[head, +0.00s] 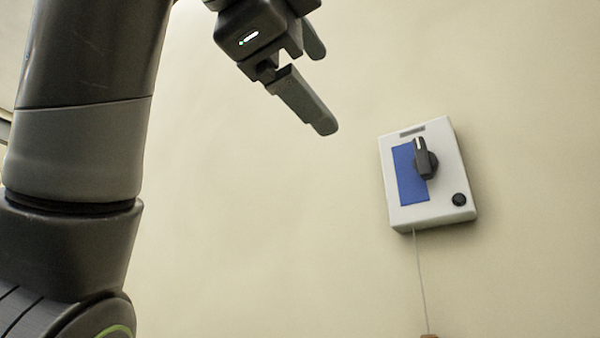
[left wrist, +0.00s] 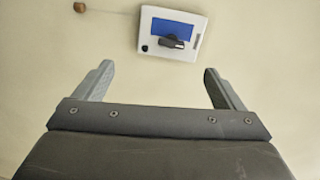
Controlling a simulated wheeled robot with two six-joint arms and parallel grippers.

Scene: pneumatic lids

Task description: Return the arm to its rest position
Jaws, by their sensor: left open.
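My left gripper (head: 322,90) is at the top middle of the head view, raised in front of the plain wall. Its two fingers are apart with nothing between them. In the left wrist view the gripper (left wrist: 155,82) also shows open and empty. My left arm comes in along the left side of the head view. The right gripper is in neither view.
A white box (head: 450,165) with a blue panel, a dark knob (head: 425,160) and a black button (head: 459,199) is at the right. It also shows beyond the fingers in the left wrist view (left wrist: 190,52). A thin cord (head: 421,285) runs from it to a brown piece (left wrist: 79,7). The wall between is clear.

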